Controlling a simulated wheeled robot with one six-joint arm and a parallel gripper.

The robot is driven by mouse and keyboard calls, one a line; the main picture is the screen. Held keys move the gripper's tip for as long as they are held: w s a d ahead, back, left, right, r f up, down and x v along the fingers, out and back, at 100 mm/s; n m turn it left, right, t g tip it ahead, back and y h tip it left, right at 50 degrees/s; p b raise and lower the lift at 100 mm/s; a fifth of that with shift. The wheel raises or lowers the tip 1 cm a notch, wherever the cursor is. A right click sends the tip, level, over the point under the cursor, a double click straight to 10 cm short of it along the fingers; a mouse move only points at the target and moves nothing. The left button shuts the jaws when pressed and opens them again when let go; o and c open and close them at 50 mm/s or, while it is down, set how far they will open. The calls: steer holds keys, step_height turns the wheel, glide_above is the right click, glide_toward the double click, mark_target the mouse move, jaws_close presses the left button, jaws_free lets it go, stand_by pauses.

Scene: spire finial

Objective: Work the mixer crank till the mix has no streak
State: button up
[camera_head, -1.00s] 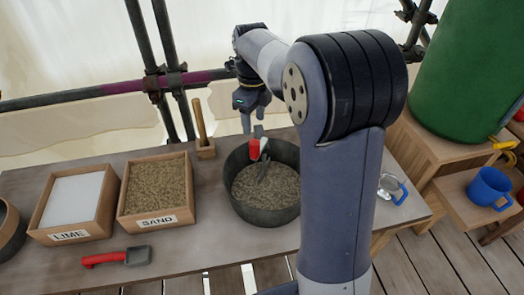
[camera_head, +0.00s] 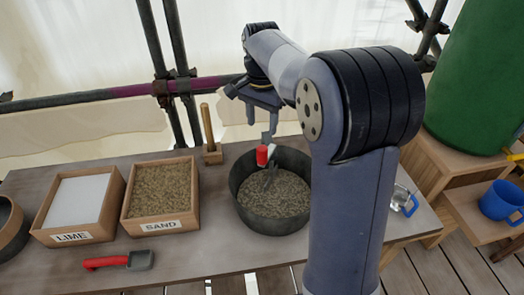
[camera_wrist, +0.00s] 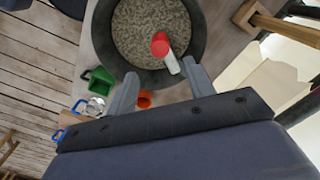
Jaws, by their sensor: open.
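The mixer is a round dark tub (camera_head: 243,205) on the bench, holding a grey-brown grainy mix (camera_head: 280,197). Its crank has a red grip (camera_head: 262,155) at the tub's back edge, and a grey paddle (camera_head: 267,180) dips into the mix. My gripper (camera_head: 262,128) is open and empty, just above the red grip and apart from it. In the wrist view the red grip (camera_wrist: 160,44) shows beyond the gap between the two fingers (camera_wrist: 158,82). The mix shows no clear streak, though my arm hides the tub's right side.
A wooden post (camera_head: 208,135) stands behind. A blue-handled jar (camera_head: 405,202) is right, with a blue mug (camera_head: 500,202) on a lower shelf.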

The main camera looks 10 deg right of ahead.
mark_target(262, 147)
step_height(262, 147, down, 11)
steer(key=shift+r, duration=0.1)
stand_by(0.3)
steer(key=shift+c, duration=0.2)
jaws_close()
stand_by(0.3)
